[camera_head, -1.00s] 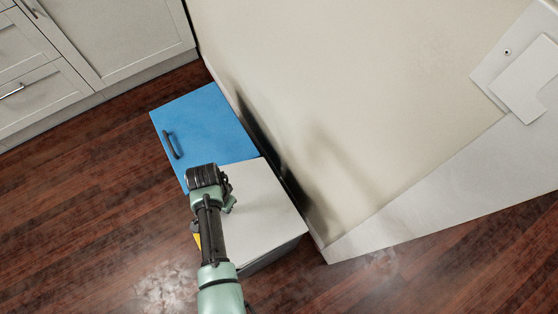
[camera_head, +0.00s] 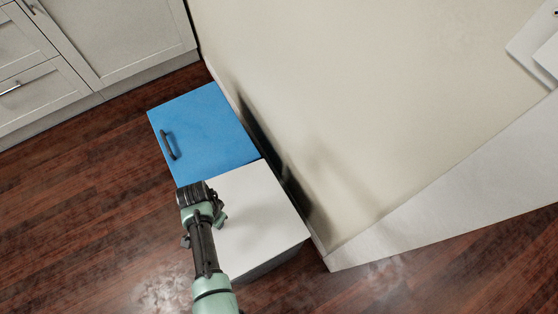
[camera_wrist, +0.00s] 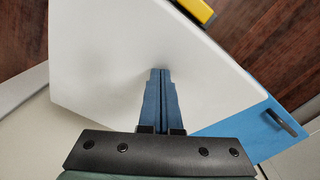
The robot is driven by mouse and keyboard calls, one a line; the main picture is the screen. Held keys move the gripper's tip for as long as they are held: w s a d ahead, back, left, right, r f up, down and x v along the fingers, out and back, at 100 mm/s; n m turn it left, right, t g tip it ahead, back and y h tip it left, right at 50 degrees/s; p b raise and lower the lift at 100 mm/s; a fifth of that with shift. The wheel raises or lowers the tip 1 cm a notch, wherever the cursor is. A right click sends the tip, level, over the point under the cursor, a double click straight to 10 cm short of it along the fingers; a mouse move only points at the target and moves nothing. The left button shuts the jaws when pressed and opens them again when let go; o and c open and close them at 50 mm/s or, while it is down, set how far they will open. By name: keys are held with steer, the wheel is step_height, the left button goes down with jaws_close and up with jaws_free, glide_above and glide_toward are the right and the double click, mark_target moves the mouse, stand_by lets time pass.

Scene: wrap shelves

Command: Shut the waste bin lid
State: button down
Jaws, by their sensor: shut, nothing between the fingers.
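The waste bin shows from above in the head view. Its white lid (camera_head: 258,212) lies beside a blue panel with a dark handle (camera_head: 205,130). I cannot tell for sure whether the white lid is fully down. My gripper (camera_head: 190,190) is over the lid's left edge in the head view, its fingertips hidden there. In the wrist view my gripper (camera_wrist: 161,72) is shut and empty. Its fingertips point at the white lid (camera_wrist: 110,50), at or very near its surface, with a faint shadow at the tips. The blue panel (camera_wrist: 235,125) shows at the lower right there.
A pale wall (camera_head: 320,110) runs close along the right side of the bin. Pale cabinets (camera_head: 100,40) stand at the upper left. A yellow part (camera_wrist: 196,8) shows beyond the lid in the wrist view. The wooden floor (camera_head: 80,210) at the left is clear.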

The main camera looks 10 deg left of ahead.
steer(key=shift+s+a+f+b, duration=0.1)
steer(key=shift+f+b, duration=0.45)
steer(key=shift+f, duration=0.3)
steer(key=shift+s+a+f+b, duration=0.1)
steer(key=shift+f+b, duration=0.4)
steer(key=shift+f, duration=0.55)
steer(key=shift+f+b, duration=0.85)
steer(key=shift+b, duration=0.05)
steer(key=shift+f, duration=0.1)
step_height(320, 180, up, 7)
steer(key=p, duration=0.7)
steer(key=shift+w, duration=0.1)
